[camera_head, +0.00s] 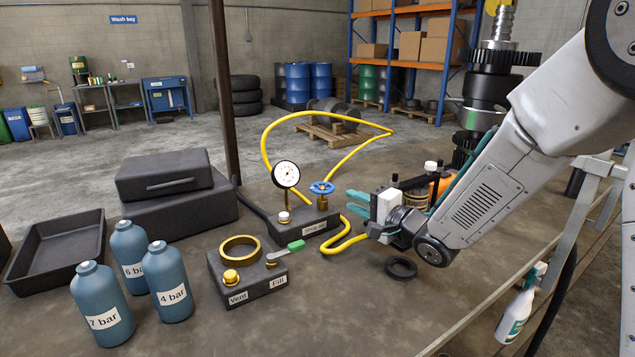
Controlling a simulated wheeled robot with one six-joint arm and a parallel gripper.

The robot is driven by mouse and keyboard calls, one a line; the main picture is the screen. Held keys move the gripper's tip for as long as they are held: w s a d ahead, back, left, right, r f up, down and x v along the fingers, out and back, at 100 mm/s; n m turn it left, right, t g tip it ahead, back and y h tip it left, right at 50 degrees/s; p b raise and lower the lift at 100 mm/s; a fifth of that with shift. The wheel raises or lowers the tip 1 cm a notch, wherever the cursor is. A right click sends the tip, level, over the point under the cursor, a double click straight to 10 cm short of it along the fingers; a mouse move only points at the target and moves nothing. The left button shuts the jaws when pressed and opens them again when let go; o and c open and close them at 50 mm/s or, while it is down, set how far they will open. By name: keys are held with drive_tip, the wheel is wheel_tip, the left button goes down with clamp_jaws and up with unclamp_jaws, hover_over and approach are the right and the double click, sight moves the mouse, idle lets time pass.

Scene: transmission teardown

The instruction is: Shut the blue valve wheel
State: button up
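The blue valve wheel (322,187) sits on a brass valve stem (323,202) on a dark base block (303,223) with a white label. A round dial gauge (286,175) stands on the same block, left of the wheel. My gripper (350,202) comes in from the right with its teal fingers pointing left at the wheel. Its fingertips are just right of the wheel and a little lower in the picture, seemingly apart from it. The two fingers show a gap with nothing seen between them.
A yellow hose (345,243) runs under my gripper and loops behind. A fill block (250,288) with a green-handled lever and a brass ring stands in front. Several blue bottles (172,285) stand at left. A black ring (401,267) lies below my wrist.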

sight(318, 184)
drive_tip(key=shift+y, duration=0.5)
drive_tip(key=x, duration=1.2)
drive_tip(key=shift+w+a+f, duration=0.1)
drive_tip(key=shift+a, duration=0.35)
clamp_jaws()
